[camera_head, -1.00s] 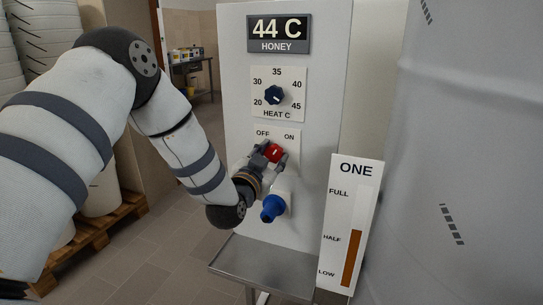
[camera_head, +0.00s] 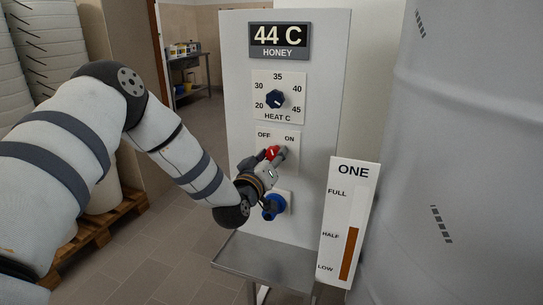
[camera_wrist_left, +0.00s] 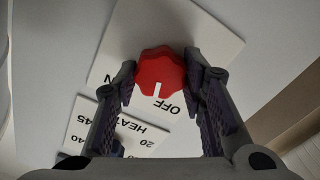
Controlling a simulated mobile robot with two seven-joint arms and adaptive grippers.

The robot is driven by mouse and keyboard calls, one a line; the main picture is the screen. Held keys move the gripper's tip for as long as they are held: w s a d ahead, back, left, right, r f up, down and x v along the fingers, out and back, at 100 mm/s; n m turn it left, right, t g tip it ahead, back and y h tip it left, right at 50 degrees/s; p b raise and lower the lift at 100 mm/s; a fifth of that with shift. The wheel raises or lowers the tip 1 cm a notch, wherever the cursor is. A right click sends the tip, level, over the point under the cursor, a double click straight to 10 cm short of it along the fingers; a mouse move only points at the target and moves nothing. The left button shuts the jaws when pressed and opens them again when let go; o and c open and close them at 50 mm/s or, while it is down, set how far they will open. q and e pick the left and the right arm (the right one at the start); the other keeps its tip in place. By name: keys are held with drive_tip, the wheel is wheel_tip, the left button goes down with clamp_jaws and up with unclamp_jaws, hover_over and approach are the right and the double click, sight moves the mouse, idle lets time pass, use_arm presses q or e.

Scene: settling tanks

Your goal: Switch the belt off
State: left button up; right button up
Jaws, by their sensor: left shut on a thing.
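The red belt knob (camera_head: 271,153) is on a white plate (camera_head: 291,160) labelled OFF at the left and ON at the right. My left gripper (camera_head: 273,157) is at the knob and partly covers it. In the left wrist view the red knob (camera_wrist_left: 160,70) sits between the two fingertips, and the left gripper (camera_wrist_left: 160,78) is shut on it. The knob's white mark points close to the OFF label, which lies slightly to its right in that view. My right gripper is not in view.
A blue heat knob (camera_head: 275,99) is above the belt plate, under a display (camera_head: 279,40) reading 44 C. A blue fitting (camera_head: 274,207) sticks out just below my gripper. A metal shelf (camera_head: 262,262) is lower down. A level gauge (camera_head: 350,220) and large tank (camera_head: 460,150) stand at right.

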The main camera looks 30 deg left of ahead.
use_arm(q)
drive_tip(key=shift+n, duration=1.6)
drive_tip(key=shift+f, duration=0.1)
drive_tip(key=o, duration=1.1)
drive_tip(key=shift+o, duration=0.2)
drive_tip(key=v, duration=1.2)
drive_tip(key=shift+f, duration=0.1)
